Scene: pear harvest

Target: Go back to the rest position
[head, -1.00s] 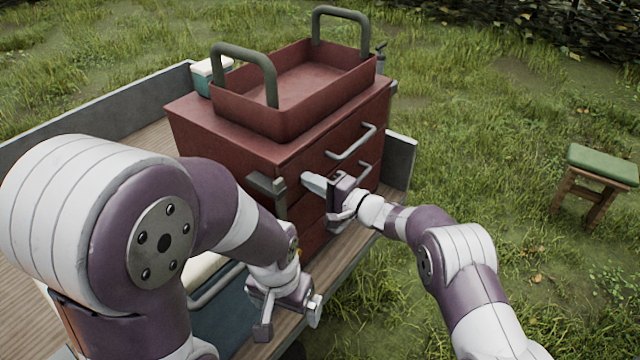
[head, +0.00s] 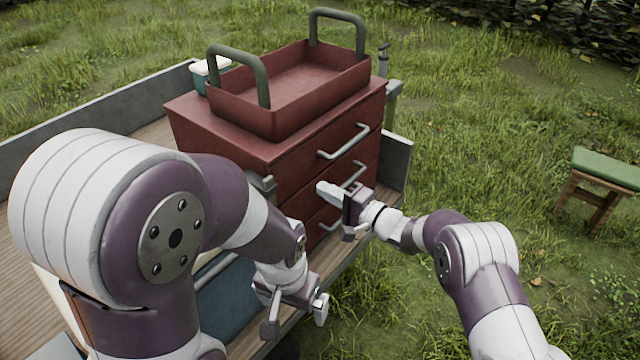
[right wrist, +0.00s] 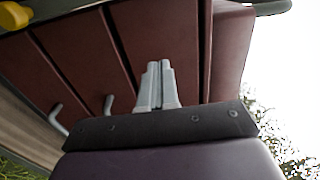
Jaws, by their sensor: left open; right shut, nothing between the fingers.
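My right gripper (head: 327,190) is shut and empty, in front of the red drawer cabinet (head: 225,142). In the right wrist view its two pale fingers (right wrist: 157,86) lie together, with the cabinet's drawer fronts (right wrist: 160,45) behind them. I cannot tell whether they touch the cabinet. My left gripper (head: 296,318) is open and empty, low at the cart's near side. Its two fingers stand apart and point down.
An empty red tray (head: 290,85) with two upright handles stands on the cabinet. The cabinet stands on a wooden cart (head: 150,135) with grey side boards. A green-topped stool (head: 607,165) stands on the grass at the right. Open grass lies right of the cart.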

